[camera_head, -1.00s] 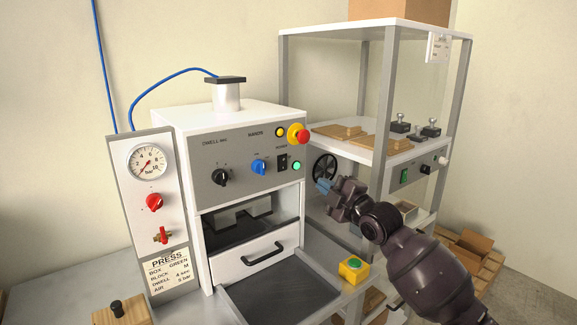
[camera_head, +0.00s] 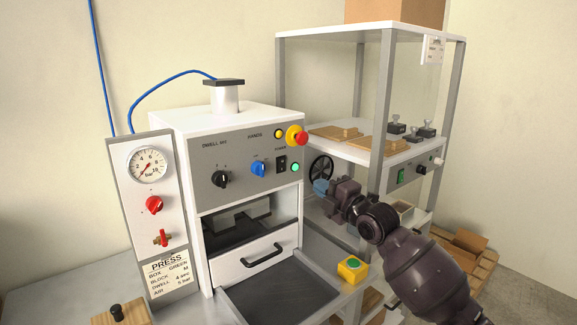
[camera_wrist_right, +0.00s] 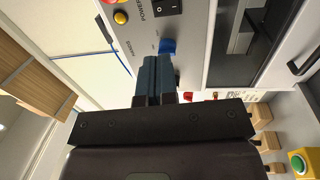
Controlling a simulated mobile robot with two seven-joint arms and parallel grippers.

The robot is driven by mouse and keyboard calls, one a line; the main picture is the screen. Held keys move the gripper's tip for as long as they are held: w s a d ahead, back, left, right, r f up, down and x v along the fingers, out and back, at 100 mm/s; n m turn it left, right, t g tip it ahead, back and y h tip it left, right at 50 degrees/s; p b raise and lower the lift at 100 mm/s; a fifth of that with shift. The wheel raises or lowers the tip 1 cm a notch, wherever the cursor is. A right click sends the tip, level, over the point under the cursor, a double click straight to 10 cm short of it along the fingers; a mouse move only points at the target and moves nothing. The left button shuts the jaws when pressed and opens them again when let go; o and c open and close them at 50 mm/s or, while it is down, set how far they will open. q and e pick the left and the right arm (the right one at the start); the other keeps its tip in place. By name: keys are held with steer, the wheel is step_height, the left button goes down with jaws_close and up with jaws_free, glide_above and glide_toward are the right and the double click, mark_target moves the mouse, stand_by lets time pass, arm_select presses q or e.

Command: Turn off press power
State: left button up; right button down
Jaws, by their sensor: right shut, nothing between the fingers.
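The white press has a grey front panel (camera_head: 245,160) with a black power rocker switch (camera_head: 282,164) near its right edge. A green lamp (camera_head: 295,167) beside the switch looks lit. The switch also shows at the top of the right wrist view (camera_wrist_right: 167,8), marked POWER. My right gripper (camera_head: 319,187) is shut and empty, in front of and to the right of the panel, apart from the switch. Its blue fingertips show in the right wrist view (camera_wrist_right: 157,66), pointing toward the panel near the blue knob (camera_wrist_right: 168,46). My left gripper is not in view.
A red and yellow stop button (camera_head: 298,136) sits above the switch, and a black knob (camera_head: 221,179) is at left. A yellow box with green button (camera_head: 352,269) sits below.

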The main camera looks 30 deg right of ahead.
mark_target(283, 161)
steer(key=w, duration=0.3)
steer(key=w+r+p, duration=0.1)
steer(key=w, duration=0.3)
steer(key=w+a, duration=0.1)
steer(key=w, duration=0.3)
steer(key=shift+w+r+p, duration=0.2)
steer(key=shift+r+p, duration=0.05)
steer(key=shift+p, duration=0.1)
steer(key=shift+w, duration=0.95)
steer(key=shift+r, duration=0.1)
steer(key=shift+w, duration=0.15)
steer(key=shift+r, duration=0.1)
steer(key=shift+a, duration=0.1)
